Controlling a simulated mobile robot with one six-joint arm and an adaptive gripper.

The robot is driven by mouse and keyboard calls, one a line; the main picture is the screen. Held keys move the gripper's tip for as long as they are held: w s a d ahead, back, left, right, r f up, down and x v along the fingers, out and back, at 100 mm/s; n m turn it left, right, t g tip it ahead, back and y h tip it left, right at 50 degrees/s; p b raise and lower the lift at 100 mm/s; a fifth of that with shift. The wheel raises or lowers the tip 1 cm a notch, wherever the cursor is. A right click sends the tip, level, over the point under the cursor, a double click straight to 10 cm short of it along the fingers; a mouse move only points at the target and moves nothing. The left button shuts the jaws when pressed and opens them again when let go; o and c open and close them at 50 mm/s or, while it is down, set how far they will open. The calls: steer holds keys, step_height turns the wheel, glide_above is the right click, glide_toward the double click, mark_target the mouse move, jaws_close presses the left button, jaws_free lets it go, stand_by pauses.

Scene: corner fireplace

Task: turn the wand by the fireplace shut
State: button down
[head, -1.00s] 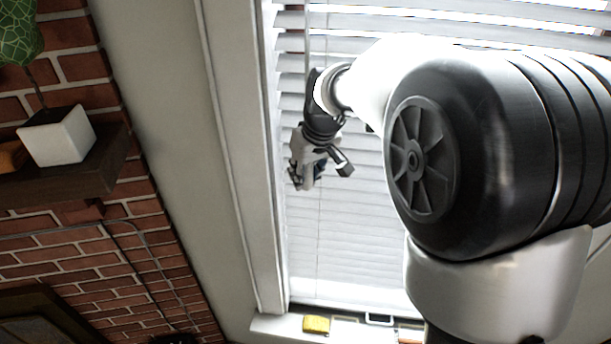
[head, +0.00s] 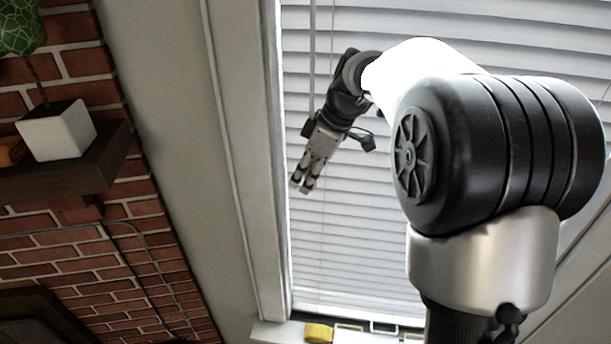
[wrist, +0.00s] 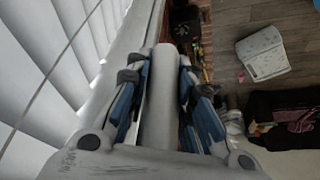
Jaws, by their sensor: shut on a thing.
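The wand (wrist: 160,100) is a smooth pale grey rod in the wrist view, lying between the two blue-padded fingers of my gripper (wrist: 160,66). In the head view, a thin upright wand (head: 312,45) hangs at the left side of the window blind. My gripper (head: 299,186) is shut on the wand there, pointing down and to the left. The white blind (head: 380,240) covers the window, and its slats lie nearly flat against each other with little gap. My arm hides part of the blind.
The window frame (head: 245,150) stands just left of my gripper. A brick wall (head: 75,45) with a wooden shelf (head: 95,165) and white plant pot (head: 58,132) is further left. A yellow thing (head: 319,333) sits on the sill below.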

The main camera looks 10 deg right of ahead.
steer(key=shift+n, duration=0.4)
steer(key=c, duration=1.4)
jaws_free()
steer(key=shift+r, duration=0.1)
steer(key=v, duration=1.2)
